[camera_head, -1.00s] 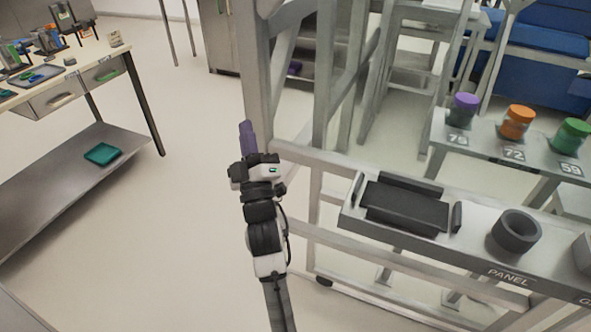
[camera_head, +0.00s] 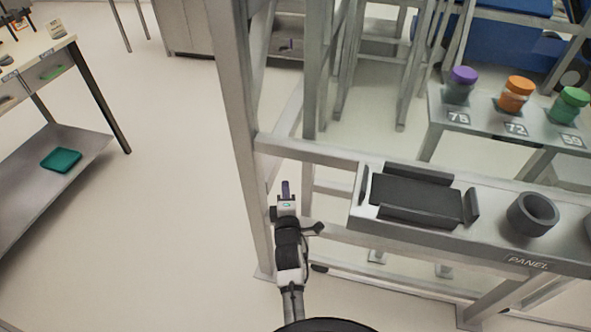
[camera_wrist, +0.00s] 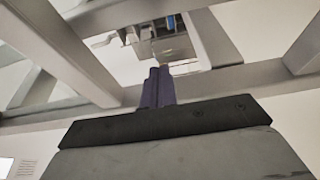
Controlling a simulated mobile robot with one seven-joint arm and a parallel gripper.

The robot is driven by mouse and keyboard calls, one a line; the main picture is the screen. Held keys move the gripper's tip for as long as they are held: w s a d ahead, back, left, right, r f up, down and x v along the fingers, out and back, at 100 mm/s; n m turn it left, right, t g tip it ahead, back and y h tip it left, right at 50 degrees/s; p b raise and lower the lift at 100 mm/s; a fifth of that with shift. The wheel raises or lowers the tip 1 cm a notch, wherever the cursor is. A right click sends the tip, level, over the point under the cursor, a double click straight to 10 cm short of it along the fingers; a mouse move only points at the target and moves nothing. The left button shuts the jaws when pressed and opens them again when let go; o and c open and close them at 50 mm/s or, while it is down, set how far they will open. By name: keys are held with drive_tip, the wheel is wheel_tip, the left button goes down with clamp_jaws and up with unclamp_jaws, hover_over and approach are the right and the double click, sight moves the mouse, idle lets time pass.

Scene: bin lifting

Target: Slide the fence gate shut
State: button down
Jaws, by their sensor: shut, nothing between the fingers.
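A grey metal fence frame stands ahead, with a tall post (camera_head: 236,130), a horizontal rail (camera_head: 310,152) and slanted bars behind. I cannot tell which of these bars belong to the sliding gate. My gripper (camera_head: 285,187), with purple fingers, is shut and empty. It is just right of the post and below the rail in the head view. In the wrist view the shut fingers (camera_wrist: 159,78) overlap a grey crossbar (camera_wrist: 205,80), with slanted bars on both sides. Whether the fingers touch the frame cannot be told.
A panel shelf (camera_head: 490,240) with a black tray (camera_head: 415,200) and a dark ring (camera_head: 532,213) extends right of the fence. Jars with purple (camera_head: 463,76), orange and green lids stand behind. A workbench (camera_head: 75,150) is at left. Floor between bench and post is clear.

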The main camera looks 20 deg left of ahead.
drive_tip(key=x, duration=0.8)
drive_tip(key=shift+d+b, duration=0.3)
drive_tip(key=shift+d, duration=1.65)
drive_tip(key=shift+d, duration=0.1)
